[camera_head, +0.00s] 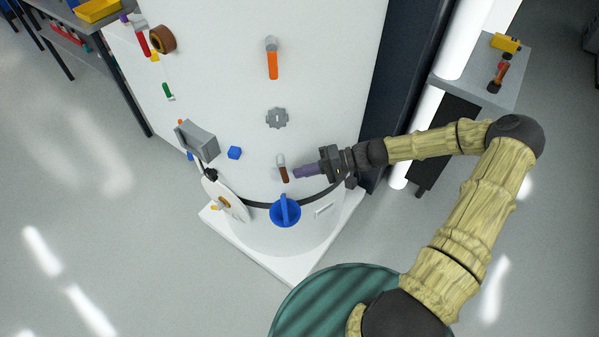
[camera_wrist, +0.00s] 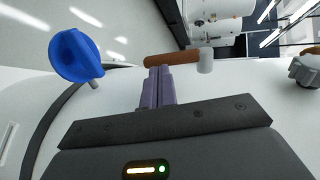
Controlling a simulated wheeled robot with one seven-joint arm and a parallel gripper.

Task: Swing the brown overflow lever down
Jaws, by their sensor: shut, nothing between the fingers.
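The brown overflow lever (camera_head: 284,174) is on the front of the white tank, above the blue knob. Its grey pivot is at the top and its brown handle points downward from it. In the wrist view the brown lever (camera_wrist: 172,59) lies across just beyond my fingertips. My gripper (camera_head: 297,172) has purple fingers and comes in from the right. In the wrist view my gripper (camera_wrist: 159,72) is shut and empty, its tips close to the lever's handle. I cannot tell whether they touch it.
The blue knob (camera_head: 285,211) sits just below the lever and also shows in the wrist view (camera_wrist: 76,55). A grey gear-shaped knob (camera_head: 277,118) and an orange lever (camera_head: 272,64) are higher on the tank.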

